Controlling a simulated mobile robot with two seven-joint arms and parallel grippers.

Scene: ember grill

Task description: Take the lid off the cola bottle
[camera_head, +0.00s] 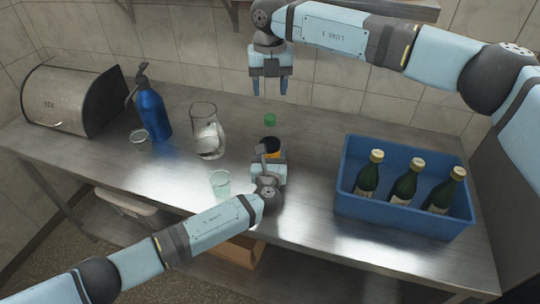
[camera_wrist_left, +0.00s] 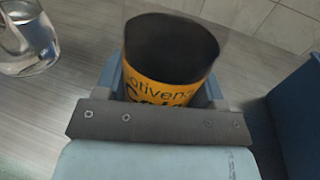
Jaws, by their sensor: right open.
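The cola bottle (camera_head: 270,146) stands near the middle of the steel counter, with dark contents and an orange label. It also shows in the left wrist view (camera_wrist_left: 172,92). A small green lid (camera_head: 270,119) shows just above the dark part; the clear neck between them is hard to make out. My left gripper (camera_head: 268,156) is around the bottle's label, with a finger on each side, shut on it. My right gripper (camera_head: 270,88) is open and empty, pointing down above the green lid and apart from it.
A blue crate (camera_head: 400,213) with green bottles stands on the right. A tall glass (camera_head: 206,143), a small glass (camera_head: 220,184), another glass (camera_head: 140,141), a blue siphon bottle (camera_head: 153,115) and a bread bin (camera_head: 70,100) stand on the left. Counter (camera_head: 318,130) between bottle and crate is clear.

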